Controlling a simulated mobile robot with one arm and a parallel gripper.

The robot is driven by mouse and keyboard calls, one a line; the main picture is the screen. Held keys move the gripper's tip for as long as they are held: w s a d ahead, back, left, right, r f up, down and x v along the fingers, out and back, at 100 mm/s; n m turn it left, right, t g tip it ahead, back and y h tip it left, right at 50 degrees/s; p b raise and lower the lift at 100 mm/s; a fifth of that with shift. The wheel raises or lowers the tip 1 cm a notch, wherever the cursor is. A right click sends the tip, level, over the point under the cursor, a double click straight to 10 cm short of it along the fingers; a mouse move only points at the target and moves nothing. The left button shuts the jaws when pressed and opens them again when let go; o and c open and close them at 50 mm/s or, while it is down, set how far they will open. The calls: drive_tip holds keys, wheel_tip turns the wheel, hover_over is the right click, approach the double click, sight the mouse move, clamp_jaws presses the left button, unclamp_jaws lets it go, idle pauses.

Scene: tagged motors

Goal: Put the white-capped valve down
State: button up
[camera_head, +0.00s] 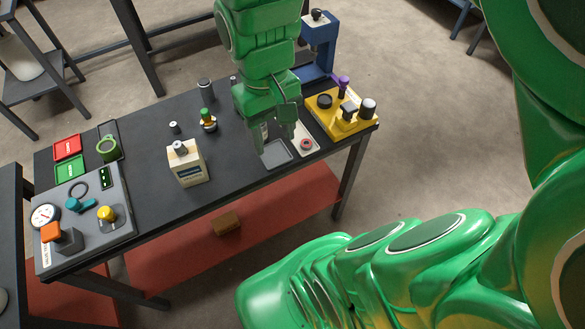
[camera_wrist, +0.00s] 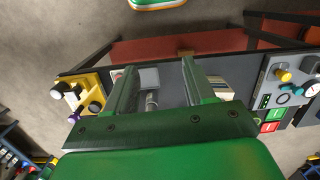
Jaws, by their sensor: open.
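In the head view my gripper hides that spot. A green-capped valve (camera_head: 208,121) stands left of my gripper.
A beige meter box (camera_head: 187,165) stands left of the pad. A yellow fixture (camera_head: 345,116) and a red ring part (camera_head: 306,144) are to the right. A grey gauge panel (camera_head: 85,215) and red (camera_head: 67,147) and green (camera_head: 70,168) trays are at the left.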

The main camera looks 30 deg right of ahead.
drive_tip(key=s+f, duration=0.1)
drive_tip(key=s, duration=0.7)
drive_tip(key=shift+a+f+m+g, duration=0.15)
drive_tip(key=shift+m+g, duration=0.15)
drive_tip(key=shift+m, duration=0.1)
idle(0.6)
